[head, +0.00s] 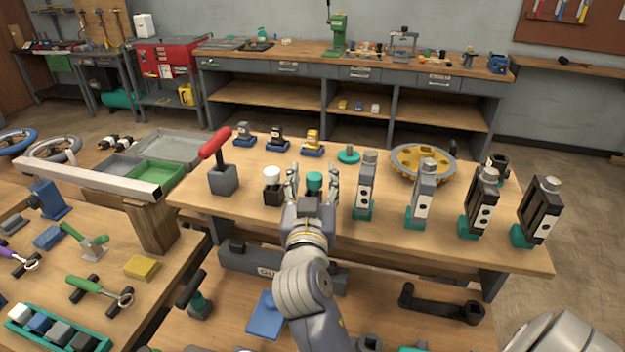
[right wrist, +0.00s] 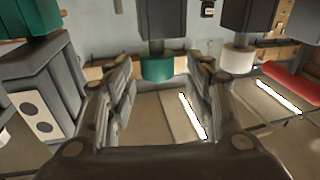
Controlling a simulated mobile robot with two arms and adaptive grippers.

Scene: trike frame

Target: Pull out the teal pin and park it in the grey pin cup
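A short teal cylinder, which looks like the teal pin (head: 314,181), stands near the front edge of the middle table. In the right wrist view, which is upside down, the teal pin (right wrist: 158,69) sits against a dark block (right wrist: 161,20). My right gripper (head: 313,184) is open, with a finger on each side of the pin; the wrist view shows gaps between the fingers (right wrist: 162,75) and the pin. The gripper hides the lower part of the pin and its block in the head view. I cannot tell which thing is the grey pin cup. My left gripper is not in view.
A white-topped piece in a dark block (head: 272,190) stands just left of my right gripper. A red-handled lever on a grey block (head: 222,180) is farther left. A grey post on a teal base (head: 366,188) stands close on the right. A yellow gear (head: 423,163) lies behind.

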